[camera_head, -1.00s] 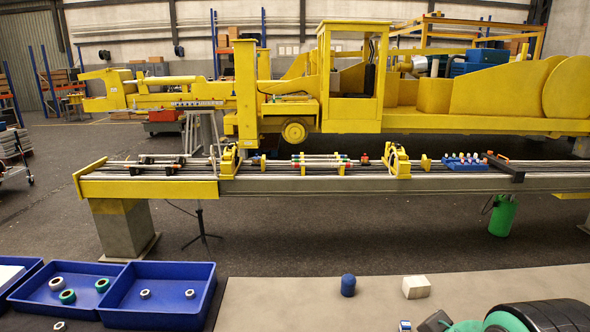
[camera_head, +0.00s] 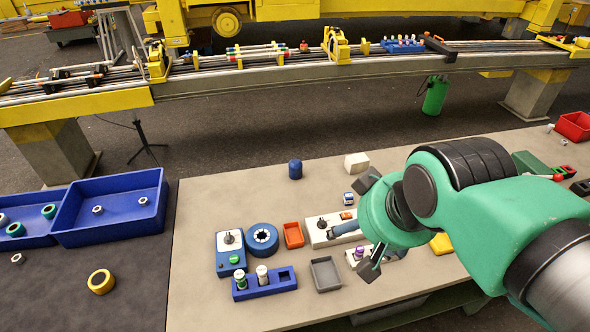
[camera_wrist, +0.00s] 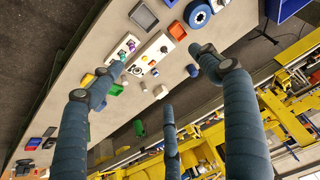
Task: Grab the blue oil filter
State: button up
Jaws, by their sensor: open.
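The blue oil filter (camera_head: 295,169) stands upright on the beige table, close to its far edge, as a small dark blue cylinder. A small blue object that looks like the filter (camera_wrist: 192,70) shows in the wrist view, just left of the right finger. My gripper (camera_head: 353,226) has spread dark fingers, is open and empty, and hangs over the table to the right of and nearer than the filter. In the wrist view my gripper (camera_wrist: 155,82) shows three splayed fingers with nothing between them. The filter is clear of the fingers.
A white block (camera_head: 356,162) stands just right of the filter. Nearer are a blue ring (camera_head: 261,239), an orange tray (camera_head: 293,235), a grey tray (camera_head: 325,273) and a blue holder (camera_head: 265,283). Blue bins (camera_head: 110,207) lie left. The table left of the filter is clear.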

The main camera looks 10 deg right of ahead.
jog(key=shift+r, duration=0.1)
jog(key=shift+c, duration=0.4)
jog(key=w+r+m+y+p, duration=0.15)
jog(key=w+m, duration=0.25)
jog(key=w, duration=0.5)
jog(key=w+r+m+h+p, duration=0.1)
jog(key=w+r+m+p, duration=0.15)
jog(key=w, duration=0.65)
jog(key=w+f+m+g+p, duration=0.1)
jog(key=w+f+m+p, duration=0.25)
jog(key=w+m, duration=1.1)
jog(key=w+d+f+m+y+p, duration=0.1)
jog(key=w+f, duration=0.5)
jog(key=w, duration=0.4)
jog(key=w+d+f+p, duration=0.15)
jog(key=w+f, duration=0.35)
jog(key=w, duration=0.5)
jog(key=w+d+f+m+p, duration=0.1)
jog(key=w+f+m, duration=0.3)
jog(key=f, duration=0.5)
jog(key=w+d+f+m+p, duration=0.2)
jog(key=w+f+m, duration=0.2)
jog(key=f, duration=0.6)
jog(key=shift+w+f, duration=0.25)
jog(key=shift+w, duration=1)
